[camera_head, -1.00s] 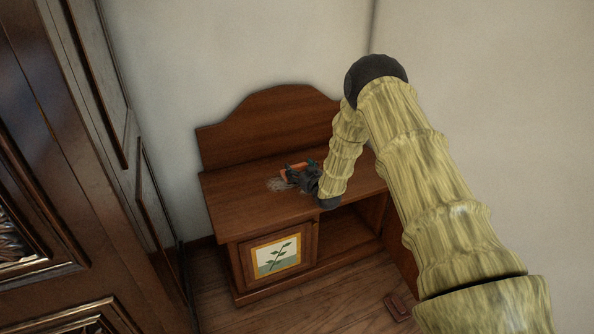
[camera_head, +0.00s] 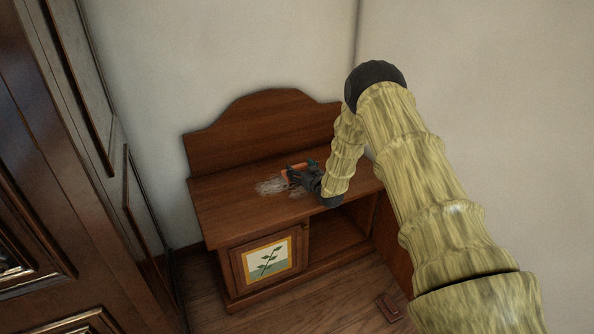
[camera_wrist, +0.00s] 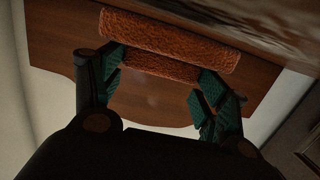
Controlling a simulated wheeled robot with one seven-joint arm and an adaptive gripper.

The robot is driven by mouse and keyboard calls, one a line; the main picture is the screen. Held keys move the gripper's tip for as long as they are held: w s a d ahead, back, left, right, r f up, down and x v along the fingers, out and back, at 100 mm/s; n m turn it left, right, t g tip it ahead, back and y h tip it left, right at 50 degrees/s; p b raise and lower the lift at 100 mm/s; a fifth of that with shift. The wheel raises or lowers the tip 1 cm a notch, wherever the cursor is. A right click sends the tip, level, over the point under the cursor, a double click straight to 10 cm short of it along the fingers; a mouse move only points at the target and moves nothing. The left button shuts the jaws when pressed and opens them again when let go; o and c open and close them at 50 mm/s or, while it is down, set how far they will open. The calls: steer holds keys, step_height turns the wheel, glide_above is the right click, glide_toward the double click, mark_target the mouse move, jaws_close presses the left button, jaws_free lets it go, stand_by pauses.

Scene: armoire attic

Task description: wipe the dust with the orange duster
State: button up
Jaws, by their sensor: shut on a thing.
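The orange duster (camera_head: 298,173) is a fuzzy orange bar held in my gripper (camera_head: 297,174) low over the top of the wooden cabinet (camera_head: 232,212). In the wrist view the duster (camera_wrist: 170,38) spans crosswise between the green-padded fingers of my gripper (camera_wrist: 165,85), which are shut on it. A pale grey dust patch (camera_head: 270,186) lies on the cabinet top, just left of and around the duster. The greyish patch also shows at the top of the wrist view (camera_wrist: 255,18). I cannot tell whether the duster touches the surface.
The cabinet's raised backboard (camera_head: 265,130) stands behind the duster against the wall. A door with a plant picture (camera_head: 268,259) and an open compartment (camera_head: 340,238) are below. A dark carved armoire (camera_head: 50,170) stands at left. A small reddish-brown object (camera_head: 389,307) lies on the floor.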

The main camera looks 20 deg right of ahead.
steer(key=shift+w+d+f, duration=0.1)
steer(key=shift+d, duration=3.35)
steer(key=shift+w+b, duration=0.55)
steer(key=shift+w, duration=0.7)
steer(key=shift+s+a+f+p, duration=0.15)
steer(key=shift+a+p, duration=0.15)
steer(key=shift+a, duration=1.55)
steer(key=shift+s+a+r+p, duration=0.1)
steer(key=shift+a+p, duration=0.15)
steer(key=shift+a, duration=1.55)
steer(key=shift+a+r+p, duration=0.15)
steer(key=shift+a+p, duration=0.25)
steer(key=shift+a, duration=2)
steer(key=shift+a+r+p, duration=0.1)
steer(key=shift+a+p, duration=0.3)
steer(key=shift+a, duration=1.95)
steer(key=shift+s+a+f, duration=0.15)
steer(key=shift+a, duration=1.6)
steer(key=shift+s+a+f, duration=0.1)
steer(key=shift+a+f, duration=0.05)
steer(key=shift+a, duration=1.55)
step_height(320, 180, up, 6)
steer(key=p, duration=0.3)
steer(key=shift+p, duration=0.35)
